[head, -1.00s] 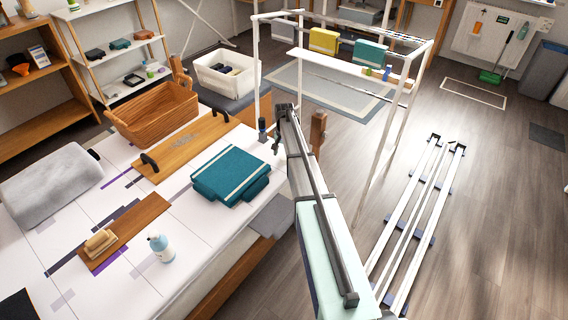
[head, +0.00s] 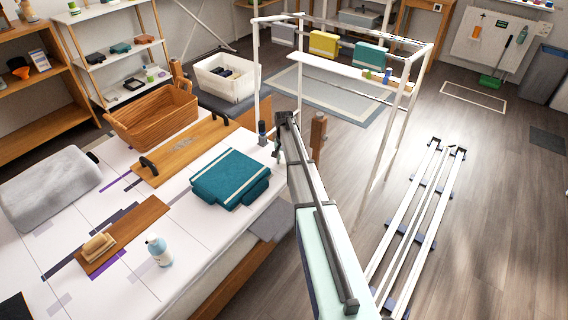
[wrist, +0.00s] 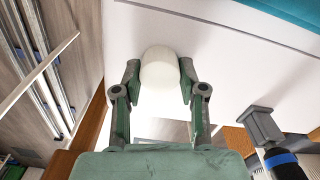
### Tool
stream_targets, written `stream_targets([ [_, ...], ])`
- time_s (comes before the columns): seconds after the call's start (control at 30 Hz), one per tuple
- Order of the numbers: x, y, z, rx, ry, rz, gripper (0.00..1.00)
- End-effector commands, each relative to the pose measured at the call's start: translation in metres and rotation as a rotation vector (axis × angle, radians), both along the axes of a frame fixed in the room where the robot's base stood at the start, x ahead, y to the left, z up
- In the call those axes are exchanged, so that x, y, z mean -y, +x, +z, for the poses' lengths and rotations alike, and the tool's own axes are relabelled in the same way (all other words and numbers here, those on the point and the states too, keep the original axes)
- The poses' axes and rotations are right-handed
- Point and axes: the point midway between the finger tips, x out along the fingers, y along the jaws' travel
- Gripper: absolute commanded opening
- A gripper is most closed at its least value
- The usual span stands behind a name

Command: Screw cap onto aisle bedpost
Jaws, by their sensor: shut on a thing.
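In the wrist view, a rounded white cap (wrist: 160,68) sits between the two fingertips of my gripper (wrist: 160,80), over the white bed surface. The fingers are closed on its sides. In the head view, my gripper (head: 278,152) is small and partly hidden at the far end of my arm, above the bed's edge; the cap cannot be made out there. A wooden bedpost (head: 318,130) stands at the aisle-side corner, just right of my gripper and apart from it. My arm hides its lower part.
The bed holds a teal folded stack (head: 232,178), a wicker basket (head: 155,118), wooden boards and a bottle (head: 159,251). A white frame (head: 412,110) stands behind the post. White rails (head: 420,225) lie on the floor at right. A dark bracket (wrist: 262,127) is near my gripper.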

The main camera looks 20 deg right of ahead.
Motion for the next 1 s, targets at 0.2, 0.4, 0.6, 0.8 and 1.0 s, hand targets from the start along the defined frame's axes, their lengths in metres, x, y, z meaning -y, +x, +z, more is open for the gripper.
stream_targets([
  [0.2, 0.000, 0.000, 0.012, 0.000, 0.000, 0.000, 0.09],
  [0.4, 0.000, 0.000, 0.027, 0.000, 0.000, 0.000, 0.09],
  [0.6, 0.000, 0.000, 0.041, 0.000, 0.000, 0.000, 0.09],
  [0.8, 0.000, 0.000, 0.050, 0.000, 0.000, 0.000, 0.09],
  [1.0, 0.000, 0.000, 0.049, 0.000, 0.000, 0.000, 0.09],
])
